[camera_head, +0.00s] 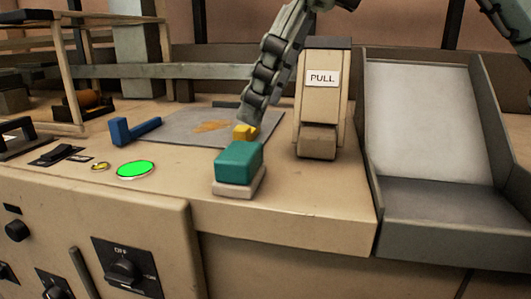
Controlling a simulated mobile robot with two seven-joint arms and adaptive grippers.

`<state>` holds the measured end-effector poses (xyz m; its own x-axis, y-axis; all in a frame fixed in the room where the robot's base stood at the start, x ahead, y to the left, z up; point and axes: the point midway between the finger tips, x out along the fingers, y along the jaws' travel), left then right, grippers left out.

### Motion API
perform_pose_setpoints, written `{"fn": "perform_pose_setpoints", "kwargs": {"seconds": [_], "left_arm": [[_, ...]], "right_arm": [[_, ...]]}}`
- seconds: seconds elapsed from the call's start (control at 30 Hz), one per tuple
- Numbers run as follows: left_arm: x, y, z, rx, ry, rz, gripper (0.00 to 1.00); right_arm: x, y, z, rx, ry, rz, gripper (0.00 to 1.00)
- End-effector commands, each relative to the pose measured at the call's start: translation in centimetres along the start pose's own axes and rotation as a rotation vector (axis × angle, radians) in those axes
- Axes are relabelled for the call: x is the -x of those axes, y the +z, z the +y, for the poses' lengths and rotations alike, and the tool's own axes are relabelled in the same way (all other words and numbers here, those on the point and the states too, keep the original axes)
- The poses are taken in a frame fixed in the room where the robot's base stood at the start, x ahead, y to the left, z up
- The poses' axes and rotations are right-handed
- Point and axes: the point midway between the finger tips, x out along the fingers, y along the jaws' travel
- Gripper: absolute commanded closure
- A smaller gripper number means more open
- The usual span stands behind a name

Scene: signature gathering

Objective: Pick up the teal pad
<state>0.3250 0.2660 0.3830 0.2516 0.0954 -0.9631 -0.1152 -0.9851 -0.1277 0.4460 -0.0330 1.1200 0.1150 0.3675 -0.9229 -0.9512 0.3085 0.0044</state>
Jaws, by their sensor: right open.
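The teal pad (239,162) is a teal block resting on a pale pinkish base (239,188) near the front edge of the beige console. My right gripper (250,117) reaches down from the top, just behind the teal pad and apart from it in the picture. It is open; its fingers overlap in this view, so the gap between them is hard to see. A small yellow block (244,132) shows at its fingertips; I cannot tell whether they touch. My left gripper is not in view.
A beige upright box marked PULL (321,100) stands right of the gripper, beside a grey tray (430,195). A grey sheet (185,124) lies behind the pad. A blue L-shaped piece (133,130) and a lit green button (136,169) are at left.

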Motion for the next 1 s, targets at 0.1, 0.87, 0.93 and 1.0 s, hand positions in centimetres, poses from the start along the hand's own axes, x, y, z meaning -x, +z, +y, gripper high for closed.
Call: {"fn": "perform_pose_setpoints", "kwargs": {"seconds": [0.1, 0.87, 0.93, 1.0], "left_arm": [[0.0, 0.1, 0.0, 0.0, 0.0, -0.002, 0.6], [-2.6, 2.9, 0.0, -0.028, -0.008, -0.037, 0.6], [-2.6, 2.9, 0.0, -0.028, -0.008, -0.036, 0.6], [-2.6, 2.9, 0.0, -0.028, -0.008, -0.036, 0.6]], "right_arm": [[-0.3, 0.0, 0.0, 0.0, -0.002, 0.003, 0.3], [-7.8, 0.0, -0.3, 0.001, -0.002, 0.001, 0.3], [-7.8, 0.0, -0.3, 0.001, -0.002, 0.001, 0.3], [-7.8, 0.0, -0.3, 0.001, -0.002, 0.001, 0.35]]}}
